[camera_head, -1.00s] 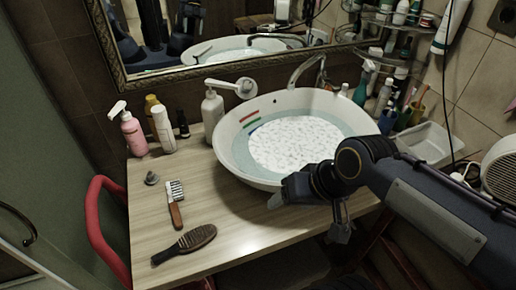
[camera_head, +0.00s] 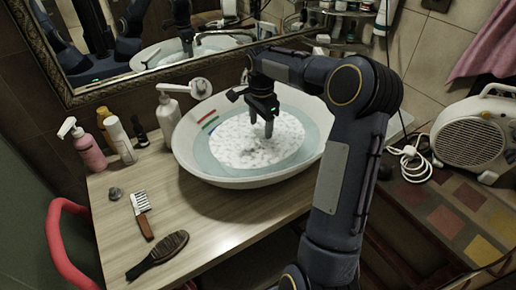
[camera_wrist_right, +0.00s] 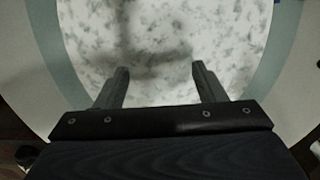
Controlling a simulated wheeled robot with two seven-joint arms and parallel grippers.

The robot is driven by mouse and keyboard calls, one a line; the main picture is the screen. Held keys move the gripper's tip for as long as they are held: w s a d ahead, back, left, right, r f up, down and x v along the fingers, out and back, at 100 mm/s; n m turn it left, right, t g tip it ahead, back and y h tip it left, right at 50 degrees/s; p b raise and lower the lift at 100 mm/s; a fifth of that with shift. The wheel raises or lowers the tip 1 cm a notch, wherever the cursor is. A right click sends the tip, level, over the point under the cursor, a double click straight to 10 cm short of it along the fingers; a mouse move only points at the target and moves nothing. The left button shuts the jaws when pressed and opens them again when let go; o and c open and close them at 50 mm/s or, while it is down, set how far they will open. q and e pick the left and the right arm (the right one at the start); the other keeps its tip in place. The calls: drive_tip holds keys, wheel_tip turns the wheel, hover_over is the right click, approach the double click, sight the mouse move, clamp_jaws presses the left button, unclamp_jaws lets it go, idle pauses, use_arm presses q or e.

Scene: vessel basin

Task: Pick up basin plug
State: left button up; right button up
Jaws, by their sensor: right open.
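A small grey metal piece (camera_head: 115,193) that looks like the basin plug lies on the left of the wooden counter (camera_head: 215,222), above the white-bristled brush. The white basin (camera_head: 185,150) holds water with white foam (camera_head: 235,145). My right gripper (camera_head: 261,133) points down over the foam inside the basin rim; I cannot tell whether its tips touch the foam. In the right wrist view its two fingers (camera_wrist_right: 157,75) are apart, with only foam between them. Any drain under the foam is hidden. My left gripper is not in view.
A brush (camera_head: 142,215) and a dark hairbrush (camera_head: 157,256) lie left of the basin. A pink bottle (camera_head: 90,152) and a white pump bottle (camera_head: 168,113) stand at the back. A white heater (camera_head: 470,135) sits right. The counter between brushes and basin is clear.

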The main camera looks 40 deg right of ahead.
sight(258, 144)
drive_tip(key=shift+w+d+f+m, duration=0.1)
drive_tip(key=shift+f+m, duration=0.05)
drive_tip(key=shift+f, duration=0.3)
drive_tip(key=shift+w+d+f+m, duration=0.1)
drive_tip(key=shift+f+m, duration=0.05)
drive_tip(key=shift+f, duration=0.25)
drive_tip(key=f, duration=0.2)
drive_tip(key=f+p, duration=0.1)
drive_tip(key=f, duration=0.3)
drive_tip(key=shift+w+a+f, duration=0.25)
drive_tip(key=shift+a, duration=0.1)
drive_tip(key=c, duration=1.1)
